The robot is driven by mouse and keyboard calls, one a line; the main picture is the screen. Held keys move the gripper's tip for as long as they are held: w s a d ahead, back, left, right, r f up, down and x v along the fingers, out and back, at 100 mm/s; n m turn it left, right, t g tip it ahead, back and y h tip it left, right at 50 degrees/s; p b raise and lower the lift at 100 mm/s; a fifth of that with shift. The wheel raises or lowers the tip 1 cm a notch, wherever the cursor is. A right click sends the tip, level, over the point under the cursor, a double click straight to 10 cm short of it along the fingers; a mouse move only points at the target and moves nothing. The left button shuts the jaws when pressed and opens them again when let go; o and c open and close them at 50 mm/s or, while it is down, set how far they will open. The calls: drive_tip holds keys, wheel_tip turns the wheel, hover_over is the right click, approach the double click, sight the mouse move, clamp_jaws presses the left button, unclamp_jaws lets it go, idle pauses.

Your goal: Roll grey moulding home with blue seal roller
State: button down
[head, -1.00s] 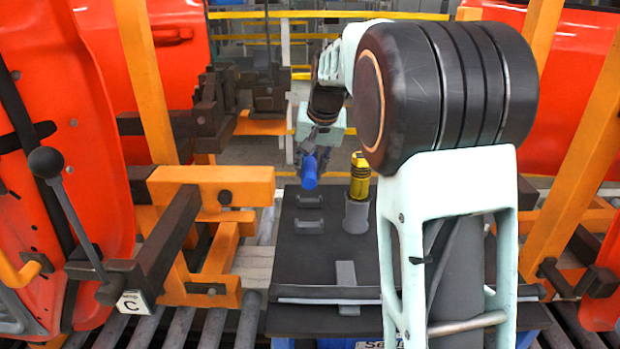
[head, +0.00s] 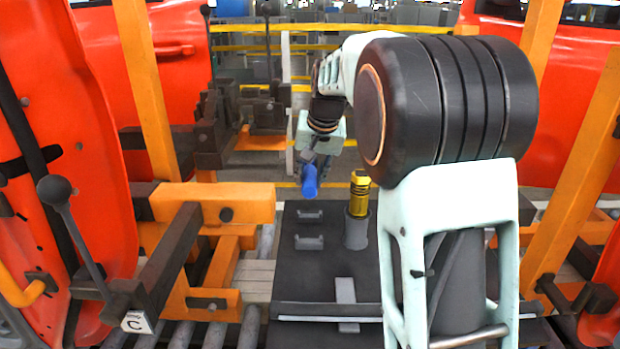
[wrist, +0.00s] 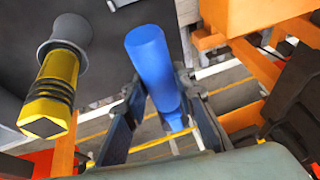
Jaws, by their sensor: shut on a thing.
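The blue seal roller (head: 309,182) is held by my gripper (head: 312,172), above the far part of the dark work table. In the wrist view my gripper (wrist: 158,105) has a finger on each side of the blue roller (wrist: 152,60), which points away from the palm. The roller touches neither the table nor a door in view. A dark strip (head: 35,130) runs down the red door (head: 90,150) at the left. I cannot tell whether it is the grey moulding, and no other moulding is clearly visible.
A yellow-and-black tool (head: 360,193) stands in a grey holder (head: 356,232) on the table (head: 300,275), right of the roller. Two empty grey brackets (head: 309,243) sit left of it. An orange clamp frame (head: 215,205) and a black-knobbed lever (head: 48,161) stand beside the left door.

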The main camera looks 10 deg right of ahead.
drive_tip(key=shift+r+p, duration=0.4)
drive_tip(key=shift+r, duration=0.5)
drive_tip(key=shift+s+f+b, duration=0.2)
drive_tip(key=shift+s+b, duration=0.35)
drive_tip(key=shift+b, duration=0.05)
drive_tip(key=s+b, duration=0.7)
drive_tip(key=s, duration=1.4)
drive_tip(key=shift+r, duration=0.25)
drive_tip(key=shift+w, duration=0.1)
drive_tip(key=shift+w, duration=1.8)
drive_tip(key=shift+s, duration=0.15)
